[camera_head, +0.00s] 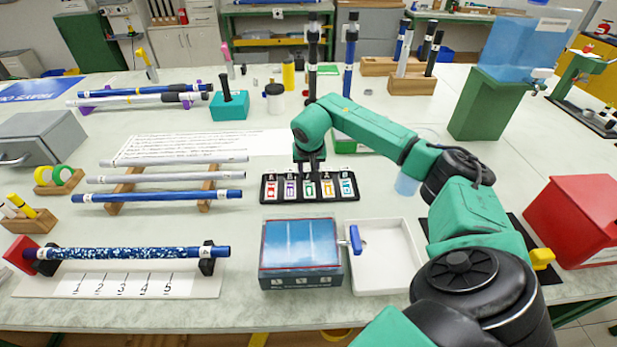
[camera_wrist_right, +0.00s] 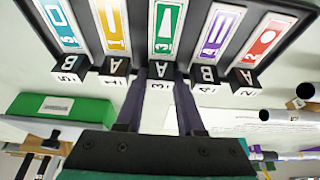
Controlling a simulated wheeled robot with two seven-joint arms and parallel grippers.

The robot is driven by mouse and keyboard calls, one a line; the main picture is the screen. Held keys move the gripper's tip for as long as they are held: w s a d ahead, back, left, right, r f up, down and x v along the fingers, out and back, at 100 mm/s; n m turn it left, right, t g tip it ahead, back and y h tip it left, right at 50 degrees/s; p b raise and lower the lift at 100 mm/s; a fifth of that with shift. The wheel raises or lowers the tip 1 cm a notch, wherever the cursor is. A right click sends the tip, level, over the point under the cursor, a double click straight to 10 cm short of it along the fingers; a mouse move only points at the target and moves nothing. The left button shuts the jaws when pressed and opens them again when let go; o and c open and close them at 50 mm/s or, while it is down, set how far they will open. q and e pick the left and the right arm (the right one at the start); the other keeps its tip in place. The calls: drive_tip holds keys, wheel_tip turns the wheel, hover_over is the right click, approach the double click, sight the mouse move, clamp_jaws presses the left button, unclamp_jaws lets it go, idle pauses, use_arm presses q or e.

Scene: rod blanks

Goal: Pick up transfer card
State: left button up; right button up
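A black card rack (camera_head: 310,200) stands in the middle of the table, holding several upright cards with coloured symbols. From left in the head view they are red, purple, green (camera_head: 311,188), yellow and blue. My right gripper (camera_head: 311,171) points down at the rack over the middle card. In the wrist view the fingers (camera_wrist_right: 165,98) stand on either side of the green card's (camera_wrist_right: 167,30) tab, marked A and 3. The card sits in its slot. Whether the fingers press on the tab is unclear. My left gripper is out of view.
A blue-topped box (camera_head: 301,281) and a white tray (camera_head: 384,262) lie in front of the rack. Rods rest on a wooden rack (camera_head: 124,187) to the left. A green box (camera_head: 350,145) lies just behind. A red bin (camera_head: 575,220) stands far right.

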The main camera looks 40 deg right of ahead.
clamp_jaws()
